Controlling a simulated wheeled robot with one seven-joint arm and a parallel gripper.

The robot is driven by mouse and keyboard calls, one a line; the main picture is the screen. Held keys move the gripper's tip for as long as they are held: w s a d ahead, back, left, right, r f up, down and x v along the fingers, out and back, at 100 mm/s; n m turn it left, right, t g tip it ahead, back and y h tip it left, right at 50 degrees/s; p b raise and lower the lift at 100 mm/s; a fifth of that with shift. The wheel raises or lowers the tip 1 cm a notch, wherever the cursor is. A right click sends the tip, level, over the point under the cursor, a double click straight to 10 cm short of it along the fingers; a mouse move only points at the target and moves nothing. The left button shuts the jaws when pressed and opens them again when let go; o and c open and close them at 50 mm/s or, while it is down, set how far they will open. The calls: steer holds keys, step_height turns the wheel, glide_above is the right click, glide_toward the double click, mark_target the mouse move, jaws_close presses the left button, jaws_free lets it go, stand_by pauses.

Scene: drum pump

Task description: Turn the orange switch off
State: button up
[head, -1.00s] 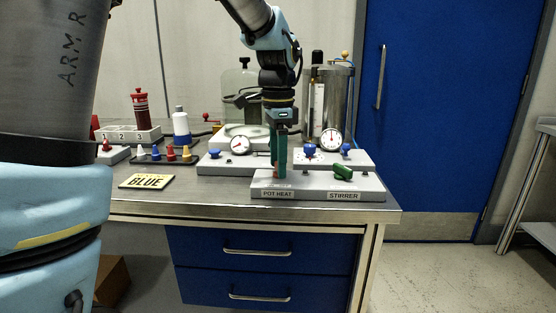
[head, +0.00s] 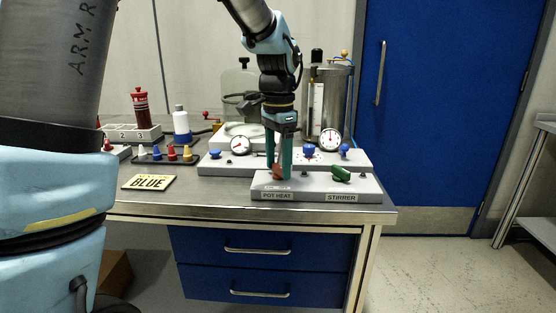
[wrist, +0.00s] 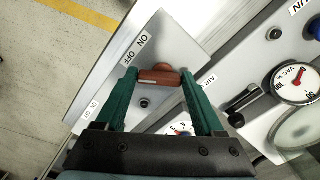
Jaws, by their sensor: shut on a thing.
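The orange switch (wrist: 158,77) is a reddish-orange handle on the grey panel (wrist: 172,45). In the head view the switch (head: 277,172) sits above the POT HEAT label (head: 277,196). My gripper (head: 279,177) points straight down at it, with its two green fingers on either side. In the wrist view my gripper (wrist: 158,74) is shut on the handle, which spans from finger to finger. An ON OFF label (wrist: 137,48) lies up and left of the handle, whose left end is nearer the word OFF.
A green switch (head: 341,174) sits to the right, above the STIRRER label (head: 341,198). Behind are a panel with dials (head: 240,145) and blue knobs (head: 309,151), and a metal cylinder (head: 331,100).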

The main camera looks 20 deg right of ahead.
mark_target(278, 167)
steer(key=o, duration=1.4)
steer(key=shift+r, duration=0.1)
step_height(278, 167, up, 11)
steer(key=shift+f, duration=0.15)
steer(key=shift+a, duration=0.1)
